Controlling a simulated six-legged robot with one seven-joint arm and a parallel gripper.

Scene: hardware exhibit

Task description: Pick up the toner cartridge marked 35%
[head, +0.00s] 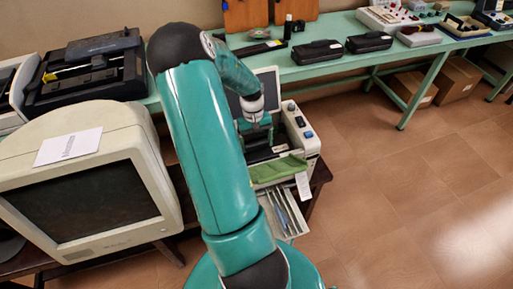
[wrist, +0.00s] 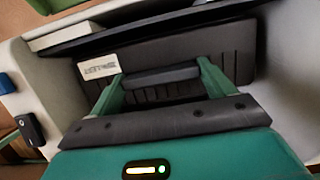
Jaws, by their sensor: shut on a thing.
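In the wrist view my gripper (wrist: 162,74) has its two green fingers closed at the ends of a dark grey handle bar. The bar belongs to a dark, ribbed cartridge (wrist: 225,52), which sits in the open bay of a pale machine (wrist: 283,100). A white label (wrist: 98,67) lies at the cartridge's left; I cannot read its print, and no 35% mark is legible. In the head view my gripper (head: 258,128) reaches down into the open printer (head: 302,132), and the cartridge is hard to make out there.
A large beige monitor (head: 85,190) stands close at left. A green bench (head: 345,60) with tools and black cases runs behind. The floor at right is clear.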

